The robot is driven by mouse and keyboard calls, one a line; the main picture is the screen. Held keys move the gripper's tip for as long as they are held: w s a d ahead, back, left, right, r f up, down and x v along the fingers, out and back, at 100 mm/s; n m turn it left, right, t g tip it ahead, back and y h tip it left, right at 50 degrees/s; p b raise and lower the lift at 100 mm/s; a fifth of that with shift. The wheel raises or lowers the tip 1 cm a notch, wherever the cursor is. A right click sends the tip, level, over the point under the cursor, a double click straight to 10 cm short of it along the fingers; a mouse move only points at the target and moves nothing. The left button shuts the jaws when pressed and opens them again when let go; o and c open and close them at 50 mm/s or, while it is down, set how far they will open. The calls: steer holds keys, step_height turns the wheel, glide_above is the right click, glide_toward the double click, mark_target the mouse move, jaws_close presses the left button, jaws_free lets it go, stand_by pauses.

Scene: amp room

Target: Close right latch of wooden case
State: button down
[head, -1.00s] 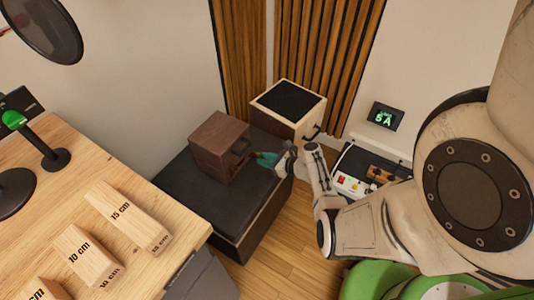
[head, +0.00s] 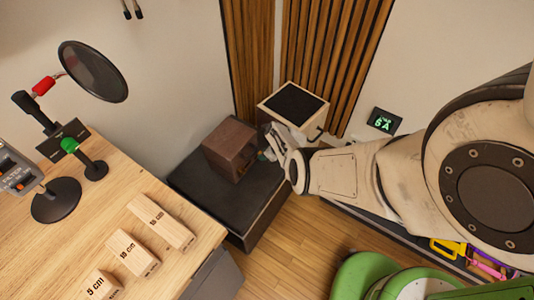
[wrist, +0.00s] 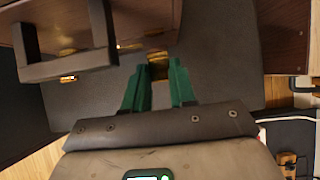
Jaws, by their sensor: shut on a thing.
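The wooden case (head: 225,143) is a dark brown box on a black-topped low bench. In the wrist view the case (wrist: 160,12) fills the top, with its dark handle (wrist: 68,70) at left. A brass latch (wrist: 158,66) shows between the green fingertips of my gripper (wrist: 157,72), to the right of the handle. My gripper is shut on this latch. Another small brass fitting (wrist: 68,78) shows under the handle. In the head view my gripper (head: 270,154) is at the right side of the case, and my arm partly hides it.
The black-topped bench (head: 205,197) bears the case. A pale cabinet with a black top (head: 293,100) stands behind. A wooden table (head: 75,215) with marked blocks and a microphone stand is at left. Wood floor (head: 290,235) is free in front of the bench.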

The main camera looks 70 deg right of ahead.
steer(key=shift+w+r+g, duration=0.15)
steer(key=shift+w+g, duration=0.15)
steer(key=shift+g, duration=0.2)
stand_by(0.3)
steer(key=c, duration=0.9)
jaws_free()
steer(key=shift+r+p, duration=0.15)
steer(key=shift+p, duration=0.2)
steer(key=shift+p+v, duration=4.3)
steer(key=shift+v, duration=0.95)
steer(key=shift+s+d, duration=0.1)
steer(key=shift+s, duration=0.05)
